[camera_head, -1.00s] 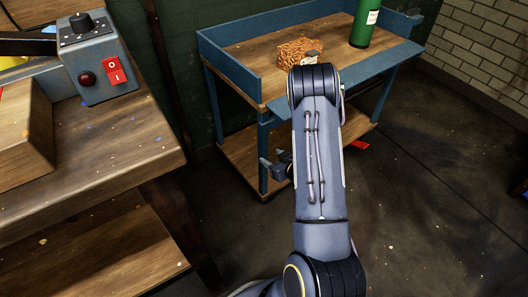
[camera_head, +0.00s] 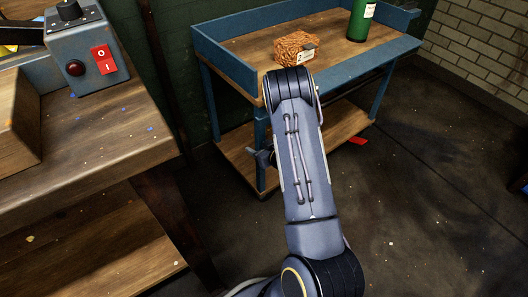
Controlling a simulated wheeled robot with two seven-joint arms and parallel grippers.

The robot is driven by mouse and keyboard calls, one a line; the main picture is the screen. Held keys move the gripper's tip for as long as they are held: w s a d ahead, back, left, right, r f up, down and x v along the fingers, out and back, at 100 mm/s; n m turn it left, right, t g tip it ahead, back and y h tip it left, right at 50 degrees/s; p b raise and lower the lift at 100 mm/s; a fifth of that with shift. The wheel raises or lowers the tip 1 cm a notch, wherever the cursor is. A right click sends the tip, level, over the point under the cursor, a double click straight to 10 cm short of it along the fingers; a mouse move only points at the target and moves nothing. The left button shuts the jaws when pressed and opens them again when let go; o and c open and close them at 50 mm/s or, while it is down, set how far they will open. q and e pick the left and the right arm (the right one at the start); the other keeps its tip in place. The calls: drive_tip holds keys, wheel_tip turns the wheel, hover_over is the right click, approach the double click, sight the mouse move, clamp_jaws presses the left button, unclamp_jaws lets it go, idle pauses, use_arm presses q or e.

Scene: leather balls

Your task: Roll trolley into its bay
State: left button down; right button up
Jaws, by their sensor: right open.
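The trolley is a blue-framed cart with a wooden top (camera_head: 340,32) and a lower wooden shelf (camera_head: 240,150). It stands upright against the dark green wall. My right arm reaches in from the bottom and bends down at the trolley's near edge. My right gripper (camera_head: 262,158) is low beside the trolley's near left leg (camera_head: 261,135). It is mostly hidden by the leg and my arm, and it is open. I cannot tell whether it touches the leg. My left gripper is out of view. No bay can be clearly made out.
A wooden workbench (camera_head: 110,150) with a grey switch box (camera_head: 85,45) fills the left. A woven block with a label (camera_head: 296,46) and a green bottle (camera_head: 362,20) stand on the trolley. Floor (camera_head: 430,210) on the right is open.

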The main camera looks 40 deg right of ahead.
drive_tip(key=shift+w, duration=0.2)
clamp_jaws()
idle(0.3)
idle(1.1)
